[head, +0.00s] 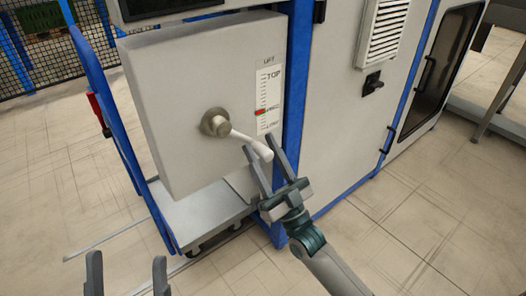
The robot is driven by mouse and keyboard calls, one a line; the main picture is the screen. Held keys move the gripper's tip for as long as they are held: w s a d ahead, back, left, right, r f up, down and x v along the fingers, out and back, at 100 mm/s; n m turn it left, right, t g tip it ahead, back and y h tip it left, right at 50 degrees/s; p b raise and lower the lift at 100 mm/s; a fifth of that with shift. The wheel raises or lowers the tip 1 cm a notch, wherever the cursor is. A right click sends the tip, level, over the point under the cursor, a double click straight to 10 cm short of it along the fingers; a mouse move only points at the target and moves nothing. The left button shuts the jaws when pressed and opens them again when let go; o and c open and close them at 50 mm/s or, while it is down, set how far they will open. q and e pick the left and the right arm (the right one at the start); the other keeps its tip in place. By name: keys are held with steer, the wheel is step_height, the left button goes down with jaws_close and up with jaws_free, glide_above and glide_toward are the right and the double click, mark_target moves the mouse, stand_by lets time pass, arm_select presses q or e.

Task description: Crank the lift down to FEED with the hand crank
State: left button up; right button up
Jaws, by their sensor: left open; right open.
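The hand crank (240,137) sits on the front of a grey box, its arm and pale grip pointing right and slightly down from a round hub (214,122). The LIFT scale (267,100) beside it reads TOP at the upper end; a red pointer (260,112) stands in its lower half next to a small label I cannot read clearly. My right gripper (259,144) is open, its fingers on either side of the grip's end; I cannot tell whether they touch it. My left gripper (127,257) is open and empty at the bottom left, away from the crank.
The grey box (165,85) stands above a low platform (205,215) by a blue frame (105,110). A machine cabinet (330,110) with a black latch (372,83) is to the right. The tiled floor in front and at right is clear.

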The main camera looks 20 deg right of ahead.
jaws_close()
steer(key=shift+d+r+n+g+y, duration=0.15)
steer(key=shift+n+g+y, duration=0.05)
steer(key=shift+n+y, duration=0.25)
steer(key=shift+d+r+n+g+y, duration=0.1)
steer(key=shift+r+n+g+y, duration=0.1)
steer(key=shift+n+y, duration=0.25)
steer(key=shift+w+d+r+n+y+p, duration=0.2)
steer(key=shift+n+y+p, duration=0.25)
steer(key=shift+n, duration=0.25)
arm_select(q)
steer(key=d+f+g+p, duration=0.2)
steer(key=d+f+g, duration=0.1)
steer(key=f, duration=0.3)
steer(key=shift+g+y, duration=0.3)
steer(key=shift+g, duration=0.3)
arm_select(e)
steer(key=n+g+y, duration=0.1)
steer(key=n, duration=0.1)
steer(key=d+r+n+g+y, duration=0.1)
steer(key=n+g+y, duration=0.1)
steer(key=r+n+g+y, duration=0.1)
steer(key=n+y, duration=0.1)
steer(key=shift+w+d+r+n+g, duration=0.15)
steer(key=shift+r+n+g, duration=0.05)
steer(key=shift+n+g, duration=0.2)
arm_select(q)
steer(key=shift+w+r, duration=0.1)
